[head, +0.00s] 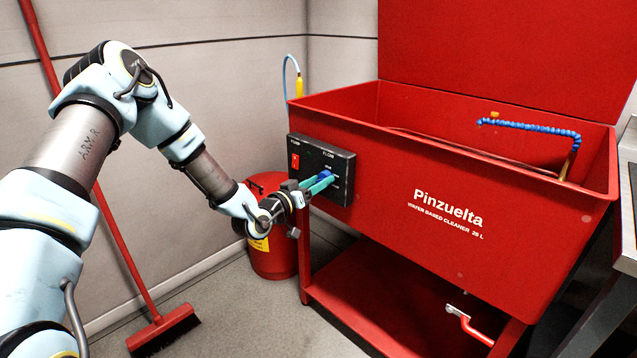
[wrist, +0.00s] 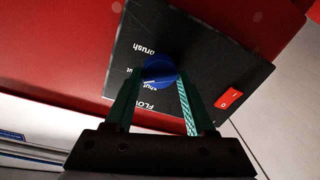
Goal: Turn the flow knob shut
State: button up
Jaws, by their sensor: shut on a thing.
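The flow knob (wrist: 160,70) is a round blue knob on the black control panel (wrist: 205,50) of the red parts washer. In the head view the knob (head: 326,175) is partly covered by my fingers. My gripper (wrist: 160,80) has green fingers, one on each side of the knob, and is shut on it. In the head view my gripper (head: 322,182) reaches the panel from the left. The panel carries "FLOW", "shut" and "brush" lettering. The knob's exact pointer direction is hard to tell.
A red pump switch (wrist: 229,98) sits beside the knob on the panel. The red washer basin (head: 450,190) has a blue segmented hose (head: 530,127). A red drum (head: 272,262) stands below my wrist. A red broom (head: 160,330) leans against the left wall.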

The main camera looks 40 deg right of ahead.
grip_shut()
jog(key=shift+n, duration=0.3)
jog(key=n, duration=0.5)
jog(key=n+g+b, duration=0.1)
jog(key=n, duration=0.4)
jog(key=shift+w+r+n+y+b, duration=0.1)
jog(key=shift+n+y+b, duration=0.2)
jog(key=shift+n, duration=0.1)
dwell(0.3)
jog(key=o, duration=1)
grip_release()
